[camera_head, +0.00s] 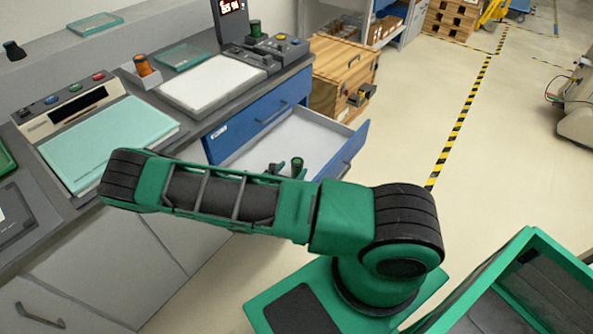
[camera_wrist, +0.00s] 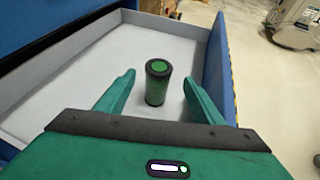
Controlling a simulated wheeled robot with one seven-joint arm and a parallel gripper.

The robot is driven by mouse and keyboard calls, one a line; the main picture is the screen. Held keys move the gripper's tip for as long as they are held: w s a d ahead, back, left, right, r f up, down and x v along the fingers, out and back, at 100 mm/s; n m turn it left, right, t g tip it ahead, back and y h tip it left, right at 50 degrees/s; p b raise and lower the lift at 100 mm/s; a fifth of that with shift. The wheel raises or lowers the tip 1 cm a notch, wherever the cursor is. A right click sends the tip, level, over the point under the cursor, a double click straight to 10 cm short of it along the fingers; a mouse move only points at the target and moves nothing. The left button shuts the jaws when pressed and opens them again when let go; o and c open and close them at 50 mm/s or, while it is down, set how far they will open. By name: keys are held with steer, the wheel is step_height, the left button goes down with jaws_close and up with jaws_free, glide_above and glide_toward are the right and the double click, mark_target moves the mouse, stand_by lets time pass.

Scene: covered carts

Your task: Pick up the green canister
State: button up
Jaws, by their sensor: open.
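The green canister (camera_wrist: 157,88), dark with a green top, stands upright in an open drawer (camera_wrist: 58,105). In the head view the canister (camera_head: 297,167) shows just above my green arm, inside the white drawer with a blue front (camera_head: 352,150). My gripper (camera_wrist: 158,92) is open, with one green finger on each side of the canister in the wrist view. Gaps show between the canister and both fingers. In the head view a gripper tip shows beside the canister, while the rest is hidden behind my arm.
A counter above the drawer holds scales, an orange canister (camera_head: 143,65) and another green-topped canister (camera_head: 255,28). A wooden crate (camera_head: 342,72) stands behind the drawer. The floor right of the drawer is clear, with a striped line.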

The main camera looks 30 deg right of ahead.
mark_target(300, 159)
steer(key=shift+w+f+n+t, duration=0.15)
steer(key=shift+f+n+t, duration=0.15)
steer(key=shift+w+d+f, duration=0.15)
steer(key=shift+w+d, duration=0.05)
steer(key=x, duration=1)
steer(key=c, duration=1.2)
